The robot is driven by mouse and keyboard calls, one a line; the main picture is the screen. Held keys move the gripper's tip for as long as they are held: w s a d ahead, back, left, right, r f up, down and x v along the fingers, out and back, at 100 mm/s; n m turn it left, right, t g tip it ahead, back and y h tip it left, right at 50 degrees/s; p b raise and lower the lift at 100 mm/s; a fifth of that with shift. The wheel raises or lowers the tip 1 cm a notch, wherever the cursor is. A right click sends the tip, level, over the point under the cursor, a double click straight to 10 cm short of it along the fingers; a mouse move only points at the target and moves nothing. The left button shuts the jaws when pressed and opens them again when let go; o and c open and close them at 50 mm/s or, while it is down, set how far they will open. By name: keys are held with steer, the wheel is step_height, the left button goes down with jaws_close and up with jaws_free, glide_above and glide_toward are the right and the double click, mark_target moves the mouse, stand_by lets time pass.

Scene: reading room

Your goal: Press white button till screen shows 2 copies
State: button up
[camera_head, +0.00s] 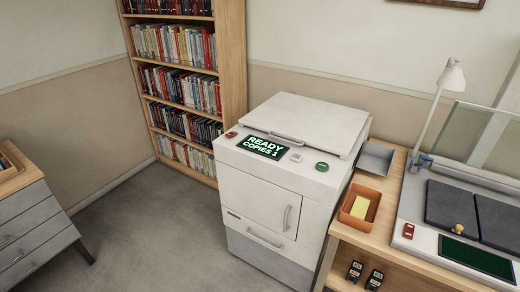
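A white copier (268,197) stands in the middle of the camera_head view, with its lid (310,120) closed. On its front panel a dark screen (262,147) shows "READY COPIES 1" in green letters. A small white button (296,157) sits just right of the screen. A green round button (322,167) is farther right, and a red button (231,135) is at the panel's left end. My gripper is not in this view.
Right of the copier, a wooden table (345,234) holds an orange tray (374,200) with a yellow block (360,207), a grey tray (376,157), a lamp (438,103) and a scanner-like device (407,259). A bookcase (232,60) stands behind left, and a grey drawer unit (36,243) at left. The floor (150,235) between is clear.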

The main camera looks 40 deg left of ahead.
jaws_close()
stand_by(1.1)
